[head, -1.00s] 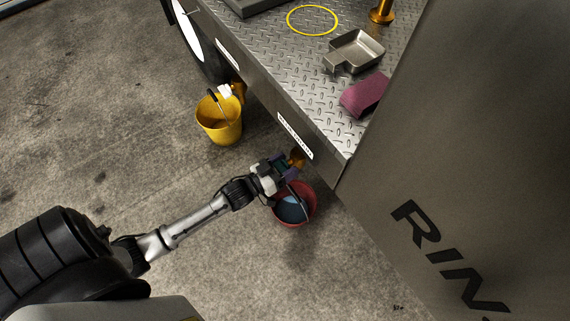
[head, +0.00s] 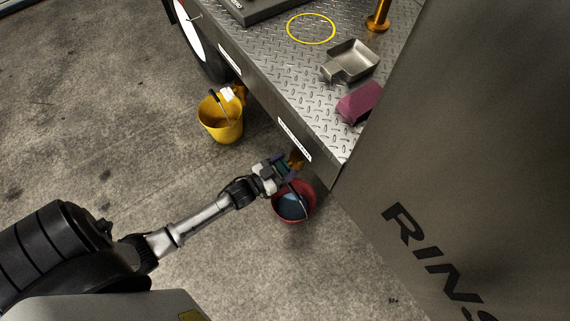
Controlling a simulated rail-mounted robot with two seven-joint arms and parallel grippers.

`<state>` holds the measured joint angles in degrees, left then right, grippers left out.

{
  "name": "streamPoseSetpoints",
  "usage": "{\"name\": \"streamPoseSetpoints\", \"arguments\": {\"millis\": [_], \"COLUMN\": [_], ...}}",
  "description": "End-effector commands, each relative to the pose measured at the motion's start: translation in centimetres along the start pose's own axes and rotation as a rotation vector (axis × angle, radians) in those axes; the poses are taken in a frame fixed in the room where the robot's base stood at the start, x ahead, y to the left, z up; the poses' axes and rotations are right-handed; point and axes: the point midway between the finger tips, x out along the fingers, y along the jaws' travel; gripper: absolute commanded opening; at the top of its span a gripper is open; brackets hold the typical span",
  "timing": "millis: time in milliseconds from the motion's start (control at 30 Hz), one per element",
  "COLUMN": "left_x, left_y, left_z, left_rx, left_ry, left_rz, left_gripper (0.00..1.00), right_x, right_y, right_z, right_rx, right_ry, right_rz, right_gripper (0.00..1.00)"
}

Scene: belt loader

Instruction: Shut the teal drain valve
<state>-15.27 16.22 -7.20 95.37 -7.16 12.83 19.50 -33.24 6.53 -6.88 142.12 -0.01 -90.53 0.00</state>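My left gripper (head: 283,167) is at the lower edge of the metal deck, just above the red bucket (head: 276,208). A small bit of teal, likely the drain valve's handle (head: 284,168), shows between its purple-tinted fingers. The gripper hides most of it, so I cannot tell whether the fingers are closed on it or which way it is turned. A brass fitting (head: 297,160) shows just past the fingertips under the deck edge. The red bucket holds bluish liquid. My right gripper is not in view.
A yellow bucket (head: 220,122) stands to the left below another outlet with a white handle (head: 227,93). A large grey panel (head: 470,130) blocks the right.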

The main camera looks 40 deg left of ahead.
Motion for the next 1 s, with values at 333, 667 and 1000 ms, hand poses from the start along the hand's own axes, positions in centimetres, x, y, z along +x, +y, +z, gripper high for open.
{"name": "streamPoseSetpoints", "arguments": {"millis": [333, 667, 1000], "left_x": [0.0, -1.6, -8.2], "left_y": [0.0, 0.0, 0.0], "left_z": [0.0, -0.1, -0.2], "left_rx": [-0.002, -0.003, -0.003], "left_ry": [0.000, -0.004, -0.005], "left_rz": [0.000, 0.000, -0.001], "left_gripper": [0.89, 0.89, 0.89], "right_x": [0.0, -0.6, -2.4], "right_y": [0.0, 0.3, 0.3], "right_z": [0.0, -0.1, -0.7], "right_rx": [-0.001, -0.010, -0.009], "right_ry": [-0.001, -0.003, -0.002], "right_rz": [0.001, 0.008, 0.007], "right_gripper": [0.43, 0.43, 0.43]}}
